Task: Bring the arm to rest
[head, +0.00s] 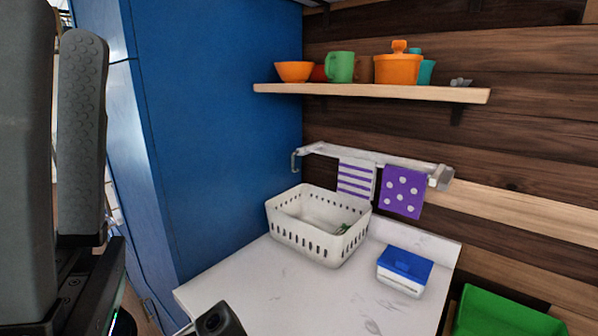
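A large dark part of my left arm fills the left edge of the head view, very close to the camera. It appears to be my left gripper (62,130), with a textured grey finger pointing up beside a wider dark part. I cannot tell whether it is open or shut, and nothing held shows. A small dark rounded part at the bottom edge is cut off, and I cannot tell what it belongs to. My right gripper does not show.
A white counter (330,300) holds a white perforated basket (318,243) and a blue-lidded box (404,268). Above are a towel rail (375,155) with two purple-and-white cloths and a wooden shelf (370,92) with bowls and cups. A green bin (505,315) stands lower right. A blue panel (215,130) rises left.

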